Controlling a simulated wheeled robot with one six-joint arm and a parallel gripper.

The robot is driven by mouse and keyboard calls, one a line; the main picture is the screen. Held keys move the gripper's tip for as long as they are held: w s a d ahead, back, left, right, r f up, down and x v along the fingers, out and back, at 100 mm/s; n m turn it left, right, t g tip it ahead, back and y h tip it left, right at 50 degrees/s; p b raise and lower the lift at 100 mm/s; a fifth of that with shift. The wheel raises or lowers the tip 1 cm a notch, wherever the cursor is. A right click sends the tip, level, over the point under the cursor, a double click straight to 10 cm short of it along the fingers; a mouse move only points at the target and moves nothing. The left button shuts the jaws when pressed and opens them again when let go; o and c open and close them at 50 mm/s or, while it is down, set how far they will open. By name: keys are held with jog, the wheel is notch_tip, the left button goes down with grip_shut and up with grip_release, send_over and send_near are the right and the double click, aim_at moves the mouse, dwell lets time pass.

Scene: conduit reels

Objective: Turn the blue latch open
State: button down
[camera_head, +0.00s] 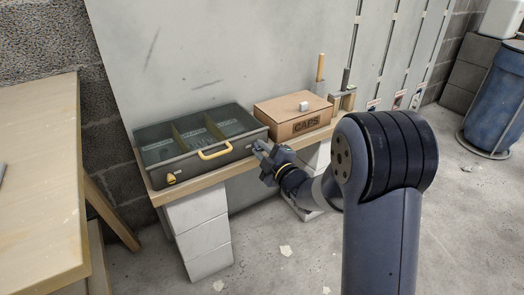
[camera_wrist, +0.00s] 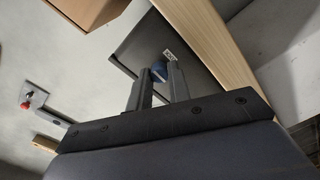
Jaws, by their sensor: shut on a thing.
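A dark case (camera_head: 212,163) with clear lid panels over its compartments sits on a wooden bench. It has a yellow handle (camera_head: 215,152) and a yellow latch (camera_head: 172,179) at its left front. My gripper (camera_head: 263,151) is at the right end of the case front. In the wrist view, my gripper (camera_wrist: 159,78) has its fingers on either side of the blue latch (camera_wrist: 158,70), shut on it. The latch is mostly hidden by the fingers, and I cannot tell its turn angle. A small white label (camera_wrist: 168,54) is beside it on the case.
A cardboard box (camera_head: 299,119) marked CAPS stands to the right on the bench, with a small pale block (camera_head: 303,106) on top. Upright tools (camera_head: 345,80) stand beyond it. Another wooden table (camera_head: 38,180) is at the left. A blue bin (camera_head: 494,100) stands far right.

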dwell(0.4)
jog(key=c, duration=1.3)
grip_release()
jog(key=p+v, duration=0.2)
jog(key=v, duration=0.8)
jog(key=shift+s+d, duration=0.25)
jog(key=shift+s, duration=0.1)
jog(key=shift+w+a, duration=0.1)
